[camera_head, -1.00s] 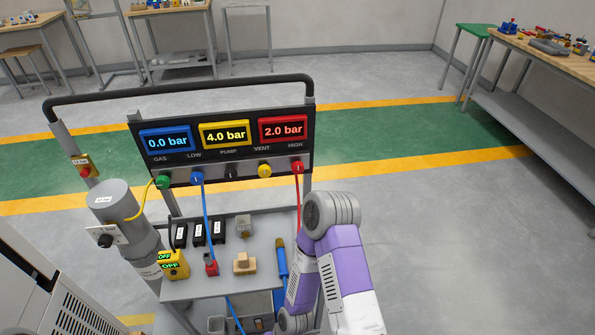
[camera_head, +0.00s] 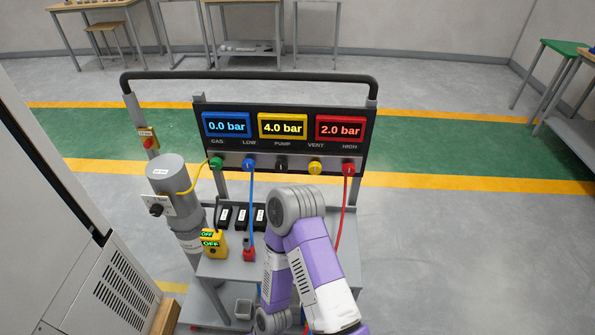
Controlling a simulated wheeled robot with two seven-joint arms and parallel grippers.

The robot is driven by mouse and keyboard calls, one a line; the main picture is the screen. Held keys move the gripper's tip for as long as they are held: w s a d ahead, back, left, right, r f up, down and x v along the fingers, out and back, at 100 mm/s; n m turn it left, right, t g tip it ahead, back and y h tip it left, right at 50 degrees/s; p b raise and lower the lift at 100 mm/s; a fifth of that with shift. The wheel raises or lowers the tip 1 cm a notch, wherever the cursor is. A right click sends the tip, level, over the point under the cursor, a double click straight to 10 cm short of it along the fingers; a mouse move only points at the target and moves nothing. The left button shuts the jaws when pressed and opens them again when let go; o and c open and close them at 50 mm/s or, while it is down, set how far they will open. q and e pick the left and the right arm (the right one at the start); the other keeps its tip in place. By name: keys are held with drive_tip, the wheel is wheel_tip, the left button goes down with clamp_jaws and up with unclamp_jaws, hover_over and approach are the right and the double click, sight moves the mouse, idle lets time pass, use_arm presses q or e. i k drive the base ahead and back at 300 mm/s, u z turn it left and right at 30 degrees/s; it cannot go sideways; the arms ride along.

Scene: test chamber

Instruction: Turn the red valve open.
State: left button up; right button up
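A panel (camera_head: 282,105) on a trolley carries a row of coloured fittings under the labels GAS, LOW, PUMP, VENT and HIGH. The red fitting (camera_head: 348,169) is at the right end under HIGH, with a red hose hanging from it. A small red part (camera_head: 249,253) stands on the trolley shelf at the lower end of the blue hose. I cannot tell which red part is the valve. One of my purple and white arms reaches up in front of the shelf and hides its right part. Neither gripper shows.
Displays read 0.0 bar (camera_head: 226,125), 4.0 bar (camera_head: 282,126) and 2.0 bar (camera_head: 340,129). A grey cylinder (camera_head: 168,180) and a yellow box reading OFF (camera_head: 213,244) are at the left. A white cabinet (camera_head: 100,280) stands further left. Floor right of the trolley is clear.

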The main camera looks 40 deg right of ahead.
sight(348, 169)
drive_tip(key=u, duration=0.7)
drive_tip(key=k, duration=0.65)
drive_tip(key=z, duration=1.35)
